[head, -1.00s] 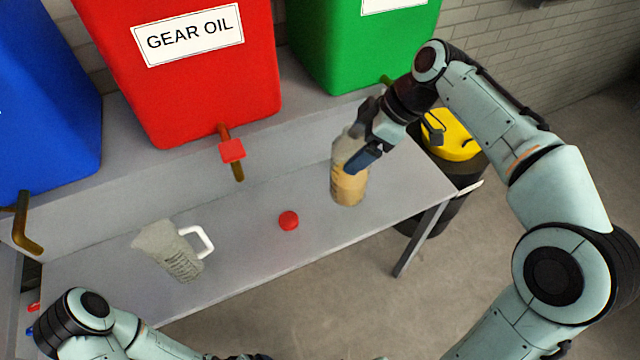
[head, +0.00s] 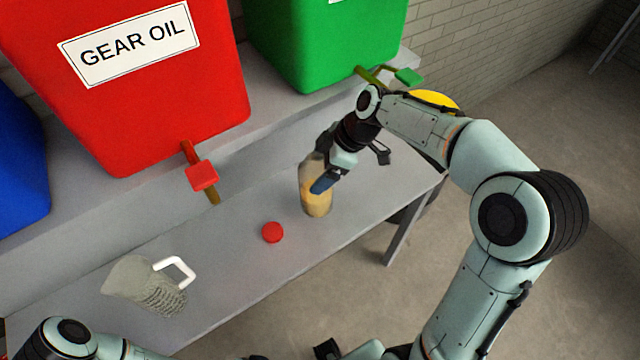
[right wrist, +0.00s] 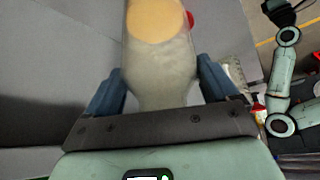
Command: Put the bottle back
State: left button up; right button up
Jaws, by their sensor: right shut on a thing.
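The bottle (head: 316,198) is clear with amber liquid in its lower part and stands nearly upright over the bench near its right end. My right gripper (head: 325,181) is shut on its upper part. In the right wrist view the bottle (right wrist: 160,60) lies between the two blue fingers of the gripper (right wrist: 162,88). I cannot tell whether the bottle's base touches the bench. A red cap (head: 272,232) lies on the bench left of the bottle. My left arm enters at the bottom left; its fingers are not clear.
A clear jug (head: 145,286) with a white handle is on the grey bench (head: 230,290). Red gear oil (head: 130,85), green (head: 315,45) and blue (head: 18,165) tanks stand on the shelf behind. A yellow-topped drum (head: 432,100) stands beyond the right end.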

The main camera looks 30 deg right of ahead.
jog(key=shift+f, duration=3)
jog(key=o, duration=1.7)
jog(key=v, duration=1.2)
